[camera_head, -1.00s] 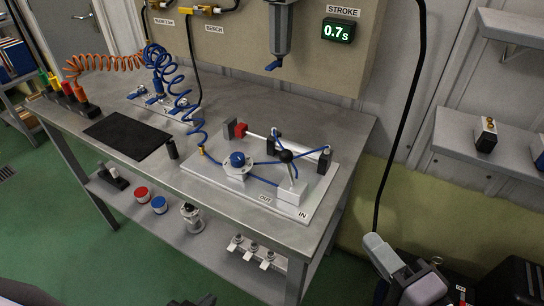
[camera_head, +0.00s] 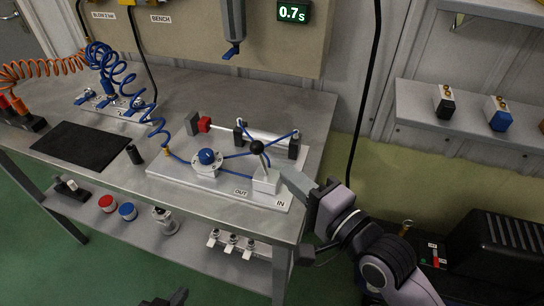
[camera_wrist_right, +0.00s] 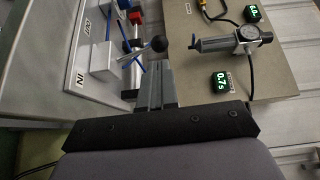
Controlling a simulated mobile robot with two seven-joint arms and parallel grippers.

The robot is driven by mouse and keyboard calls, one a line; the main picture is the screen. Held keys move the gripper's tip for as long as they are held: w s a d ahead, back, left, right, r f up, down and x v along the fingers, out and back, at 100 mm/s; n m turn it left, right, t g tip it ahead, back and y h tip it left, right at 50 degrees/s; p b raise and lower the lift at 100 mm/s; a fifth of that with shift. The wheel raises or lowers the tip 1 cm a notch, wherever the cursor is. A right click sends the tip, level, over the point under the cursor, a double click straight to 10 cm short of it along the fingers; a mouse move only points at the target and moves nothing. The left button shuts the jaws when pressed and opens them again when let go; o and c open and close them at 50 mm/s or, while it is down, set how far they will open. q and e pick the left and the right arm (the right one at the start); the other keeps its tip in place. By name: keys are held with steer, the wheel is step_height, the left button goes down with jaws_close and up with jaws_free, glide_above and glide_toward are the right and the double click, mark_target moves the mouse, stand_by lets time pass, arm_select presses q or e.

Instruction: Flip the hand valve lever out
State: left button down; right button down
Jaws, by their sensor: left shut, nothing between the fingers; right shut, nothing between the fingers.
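The hand valve is a white block (camera_head: 266,184) on the near right of a white base plate, with a thin lever topped by a black ball knob (camera_head: 257,147). The lever stands up, leaning slightly left in the head view. The plate's front edge reads OUT on the left and IN on the right. My right gripper (camera_head: 285,172) is shut and empty, just right of the lever. In the right wrist view its fingers (camera_wrist_right: 155,68) point towards the knob (camera_wrist_right: 159,43); contact cannot be told. My left gripper (camera_head: 178,297) is shut, low at the bottom edge, mostly out of view.
A blue button (camera_head: 206,157) on a white mount sits left of the valve. A cylinder with a red part (camera_head: 204,124) and blue tubes lies behind. The workbench (camera_head: 180,86) has a black mat (camera_head: 82,147) at left. The display (camera_head: 292,12) reads 0.7 s.

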mark_target(262, 152)
steer(key=x, duration=0.6)
steer(key=shift+w, duration=0.1)
